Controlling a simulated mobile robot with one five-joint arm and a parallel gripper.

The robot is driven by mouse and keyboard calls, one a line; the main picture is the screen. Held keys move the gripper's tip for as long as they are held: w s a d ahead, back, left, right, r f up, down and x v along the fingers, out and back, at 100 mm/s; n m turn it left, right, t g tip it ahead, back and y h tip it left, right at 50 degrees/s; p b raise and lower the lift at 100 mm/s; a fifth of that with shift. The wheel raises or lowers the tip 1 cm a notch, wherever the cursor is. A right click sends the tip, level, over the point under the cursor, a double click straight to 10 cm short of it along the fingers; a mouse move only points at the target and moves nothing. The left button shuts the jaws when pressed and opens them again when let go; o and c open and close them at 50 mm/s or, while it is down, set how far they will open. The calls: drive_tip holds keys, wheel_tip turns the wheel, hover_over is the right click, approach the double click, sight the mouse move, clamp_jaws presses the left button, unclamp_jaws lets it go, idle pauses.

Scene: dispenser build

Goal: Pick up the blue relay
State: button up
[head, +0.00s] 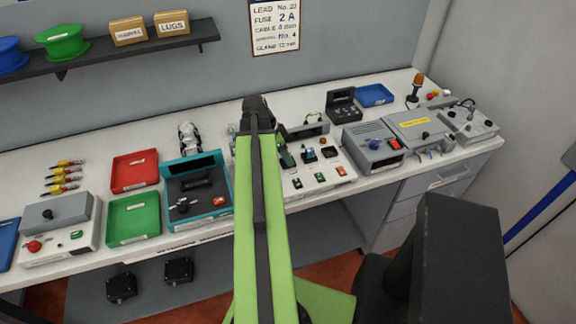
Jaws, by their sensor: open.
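A small block with a blue top, which looks like the blue relay (309,155), stands on a white parts board (312,170) near the middle of the bench. My green arm reaches up through the middle of the picture. Its dark end, my gripper (257,110), is above and left of the relay in the picture, with no contact visible. The jaws look open, with nothing visible in them, but the fingertips are hard to make out. My arm hides the board's left part.
A teal tray (226,180) with dark parts, a red tray (134,170) and a green tray (133,218) lie left of my arm. A grey box with a blue knob (374,148) stands right of the board. A shelf (100,52) hangs at upper left.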

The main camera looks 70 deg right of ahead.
drive_tip(key=shift+d+f, duration=0.1)
drive_tip(key=shift+f, duration=0.15)
clamp_jaws()
drive_tip(key=shift+r, duration=0.1)
